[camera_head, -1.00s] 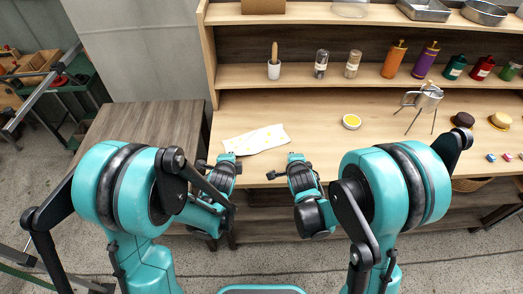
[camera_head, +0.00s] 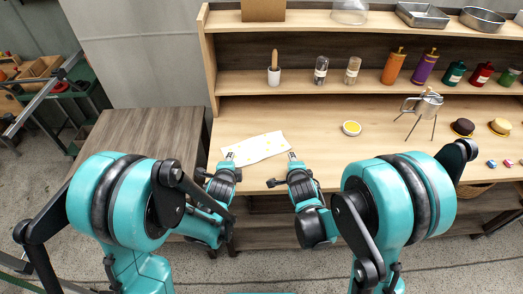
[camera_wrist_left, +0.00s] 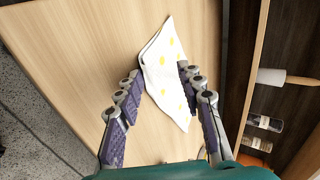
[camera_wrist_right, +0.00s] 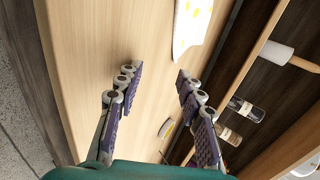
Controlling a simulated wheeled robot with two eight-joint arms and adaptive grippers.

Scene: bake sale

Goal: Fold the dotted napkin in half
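The dotted napkin (camera_head: 257,147), white with yellow dots, lies flat on the wooden counter, slightly slanted. It also shows in the left wrist view (camera_wrist_left: 166,62) and partly at the top of the right wrist view (camera_wrist_right: 190,28). My left gripper (camera_head: 231,158) is open at the napkin's left end. In the left wrist view (camera_wrist_left: 160,75) the napkin shows between its spread fingers, with nothing gripped; whether they touch it I cannot tell. My right gripper (camera_head: 291,157) is open and empty by the napkin's right end, and the right wrist view (camera_wrist_right: 158,75) shows bare wood between its fingers.
A small yellow-filled dish (camera_head: 351,128) and a metal stand with thin legs (camera_head: 425,106) are right of the napkin. Brown and yellow round items (camera_head: 462,127) sit farther right. A shelf (camera_head: 300,84) with a mortar, jars and bottles runs behind. The counter around the napkin is clear.

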